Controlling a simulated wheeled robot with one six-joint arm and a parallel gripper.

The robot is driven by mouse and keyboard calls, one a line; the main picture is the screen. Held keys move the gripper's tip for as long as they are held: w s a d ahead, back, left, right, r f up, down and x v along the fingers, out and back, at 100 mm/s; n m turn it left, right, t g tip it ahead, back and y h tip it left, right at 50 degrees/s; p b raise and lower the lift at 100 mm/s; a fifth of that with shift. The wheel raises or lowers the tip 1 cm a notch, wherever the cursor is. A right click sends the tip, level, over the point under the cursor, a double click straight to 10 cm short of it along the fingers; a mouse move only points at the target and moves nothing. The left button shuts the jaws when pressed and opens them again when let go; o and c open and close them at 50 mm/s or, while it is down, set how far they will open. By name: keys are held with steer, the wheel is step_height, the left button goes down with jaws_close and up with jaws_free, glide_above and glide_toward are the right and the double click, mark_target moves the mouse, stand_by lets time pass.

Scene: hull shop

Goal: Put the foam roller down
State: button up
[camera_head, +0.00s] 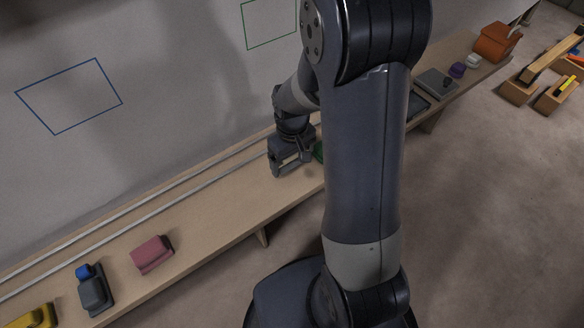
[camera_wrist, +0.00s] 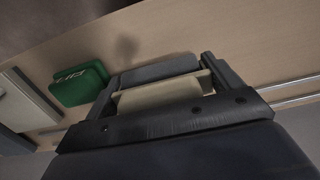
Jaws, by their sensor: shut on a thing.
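My gripper (camera_head: 290,160) is over the long wooden bench (camera_head: 225,200), close to the hull wall. In the wrist view my gripper (camera_wrist: 165,88) has its two fingers shut on the foam roller (camera_wrist: 158,94), which shows a cream part and a grey part (camera_wrist: 160,69) beyond it. In the head view only a small cream strip of the roller (camera_head: 289,160) shows between the fingers. The roller's underside is hidden. I cannot tell whether it touches the bench.
A green object (camera_wrist: 80,82) lies on the bench beside my gripper, and a grey, flat thing (camera_wrist: 28,103) is past it. A pink block (camera_head: 152,254), a grey-and-blue tool (camera_head: 93,290) and a yellow item (camera_head: 34,316) stand further left. Bench between them and my gripper is clear.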

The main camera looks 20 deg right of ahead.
mark_target(292, 168)
steer(key=shift+f+b, duration=0.35)
steer(key=shift+f, duration=1.35)
steer(key=shift+f, duration=0.15)
steer(key=o, duration=0.9)
step_height(292, 168, up, 12)
steer(key=p, duration=0.2)
steer(key=shift+p, duration=0.4)
